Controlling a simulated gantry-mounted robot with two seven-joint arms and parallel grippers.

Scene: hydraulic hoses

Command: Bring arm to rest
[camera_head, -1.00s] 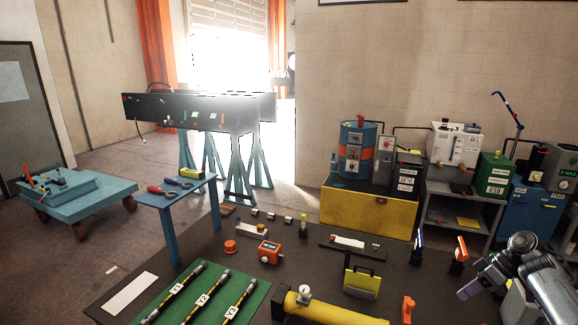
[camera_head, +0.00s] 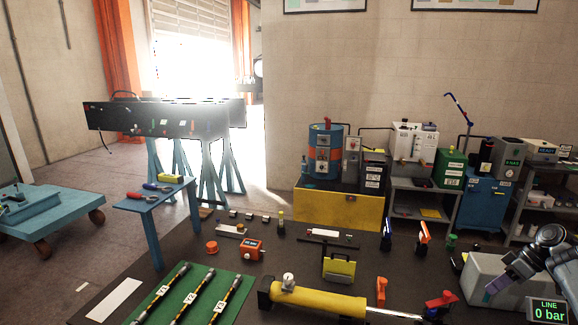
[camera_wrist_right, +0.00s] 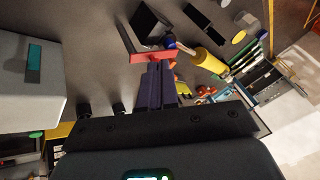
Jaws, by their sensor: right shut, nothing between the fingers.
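My right gripper (camera_head: 498,285) is at the right edge of the head view, above the dark mat beside a grey box (camera_head: 492,278). Its purple-grey fingers are closed together with nothing between them. The fingers also show in the right wrist view (camera_wrist_right: 158,84), pointing toward a red part and a yellow cylinder (camera_wrist_right: 203,57). In the head view the yellow cylinder (camera_head: 318,300) lies at the front of the mat with a gauge on top. My left gripper is not in view.
A green mat (camera_head: 232,300) with several labelled hoses lies front left. A blue side table (camera_head: 150,205) and blue cart (camera_head: 50,212) stand at left. A yellow chest (camera_head: 335,208), drums and shelving line the back wall. A "LINE 0 bar" display (camera_head: 548,311) is at lower right.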

